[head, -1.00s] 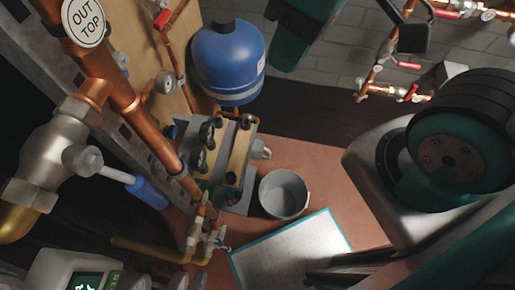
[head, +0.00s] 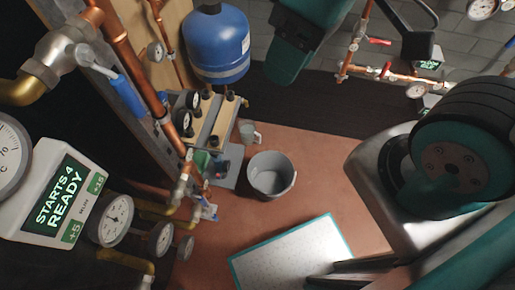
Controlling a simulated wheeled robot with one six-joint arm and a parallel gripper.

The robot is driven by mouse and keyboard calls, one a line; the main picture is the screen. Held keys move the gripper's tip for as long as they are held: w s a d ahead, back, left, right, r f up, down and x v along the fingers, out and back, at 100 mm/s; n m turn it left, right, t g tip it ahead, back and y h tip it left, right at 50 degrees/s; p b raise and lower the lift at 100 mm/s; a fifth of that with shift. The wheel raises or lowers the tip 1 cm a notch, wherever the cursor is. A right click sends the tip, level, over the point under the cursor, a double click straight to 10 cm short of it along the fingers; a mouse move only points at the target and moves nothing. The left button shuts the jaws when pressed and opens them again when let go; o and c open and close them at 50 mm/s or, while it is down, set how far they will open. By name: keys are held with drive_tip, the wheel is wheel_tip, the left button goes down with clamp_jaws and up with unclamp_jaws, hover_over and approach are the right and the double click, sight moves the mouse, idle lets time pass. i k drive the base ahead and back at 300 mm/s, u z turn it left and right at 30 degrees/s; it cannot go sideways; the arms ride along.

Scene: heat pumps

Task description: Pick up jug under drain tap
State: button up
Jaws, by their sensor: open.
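A small pale grey jug (head: 250,133) stands on the reddish floor beside the lower pipework, just behind a grey bucket. It is small here, and I cannot make out its contents. A tap with a blue lever (head: 208,211) sits low on the copper and brass pipes to the left; I cannot tell which tap is the drain tap. My gripper (head: 345,272) seems to be the pair of dark fingers at the bottom edge, apart and empty, well away from the jug. Its base is hidden.
The open grey bucket (head: 272,194) stands in front of the jug. A white teal-edged board (head: 285,255) lies on the floor. A blue tank (head: 216,45) and gauges line the left. A display (head: 58,195) reads "STARTS 4 READY". Bare floor (head: 325,165) lies right of the bucket.

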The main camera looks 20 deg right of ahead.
sight(247, 128)
drive_tip(key=k, duration=0.5)
drive_tip(key=z, duration=1.2)
drive_tip(key=i, duration=0.65)
drive_tip(key=u, duration=1.5)
drive_tip(key=i, duration=0.5)
drive_tip(key=u, duration=0.05)
